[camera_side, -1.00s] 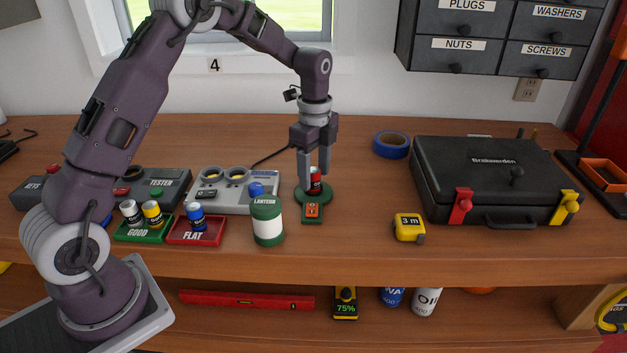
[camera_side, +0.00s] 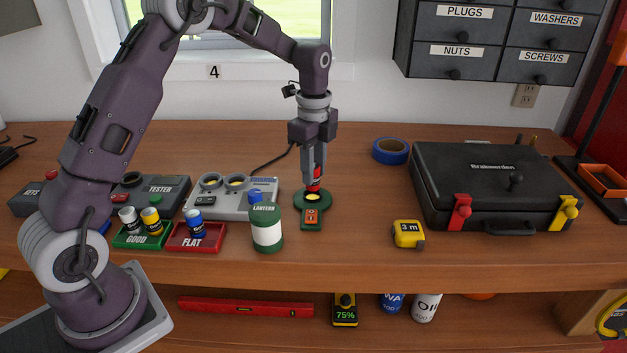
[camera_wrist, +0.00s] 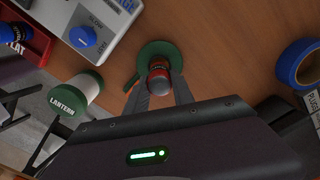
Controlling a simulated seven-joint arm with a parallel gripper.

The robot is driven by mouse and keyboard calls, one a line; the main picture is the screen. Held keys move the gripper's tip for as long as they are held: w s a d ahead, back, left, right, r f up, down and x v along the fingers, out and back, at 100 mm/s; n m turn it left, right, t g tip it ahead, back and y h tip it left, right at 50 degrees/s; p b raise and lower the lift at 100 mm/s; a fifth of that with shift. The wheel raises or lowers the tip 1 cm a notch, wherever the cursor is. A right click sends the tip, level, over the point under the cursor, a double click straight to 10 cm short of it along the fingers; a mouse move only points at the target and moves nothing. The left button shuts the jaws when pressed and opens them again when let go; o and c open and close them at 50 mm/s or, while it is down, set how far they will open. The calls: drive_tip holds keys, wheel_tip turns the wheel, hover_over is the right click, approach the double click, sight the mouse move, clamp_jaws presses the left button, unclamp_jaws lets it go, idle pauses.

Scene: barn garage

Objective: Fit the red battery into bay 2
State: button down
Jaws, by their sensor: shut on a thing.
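The red battery (camera_side: 314,177) is upright between the fingers of my gripper (camera_side: 314,180). It sits at or just above a round green base (camera_side: 327,202) with a yellowish spot in it. In the wrist view the battery (camera_wrist: 159,76) shows between both fingertips (camera_wrist: 160,88), with the green base (camera_wrist: 152,50) beyond it. My gripper is shut on the battery. The grey charger (camera_side: 262,205), left of my gripper, has two round bays, the left one (camera_side: 210,181) and the right one (camera_side: 236,182). Both look empty; their numbers are not readable.
The green and white lantern (camera_side: 266,230) stands between the charger and my gripper, nearer the front. A green GOOD tray (camera_side: 140,241) and red FLAT tray (camera_side: 196,244) hold other batteries. A tape measure (camera_side: 408,234), blue tape (camera_side: 391,151) and black case (camera_side: 485,180) lie to the right.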

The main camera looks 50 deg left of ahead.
drive_tip(key=r, duration=0.4)
drive_tip(key=a+r, duration=0.1)
drive_tip(key=r, duration=0.2)
drive_tip(key=shift+s, duration=0.15)
drive_tip(key=s+a+f+n, duration=0.1)
drive_tip(key=s+a+n, duration=0.4)
drive_tip(key=s+a, duration=0.75)
drive_tip(key=shift+w+a+f, duration=0.2)
drive_tip(key=shift+w+f, duration=0.05)
drive_tip(key=shift+f, duration=0.75)
drive_tip(key=shift+w+a+f, duration=0.2)
drive_tip(key=shift+w+f, duration=0.1)
drive_tip(key=shift+f, duration=0.7)
drive_tip(key=shift+w+a+f, duration=0.2)
drive_tip(key=shift+w+f, duration=0.05)
drive_tip(key=shift+f, duration=0.75)
drive_tip(key=shift+f, duration=0.55)
drive_tip(key=c, duration=1.4)
unclamp_jaws()
drive_tip(key=shift+o, duration=0.2)
wheel_tip(320, 180, up, 11)
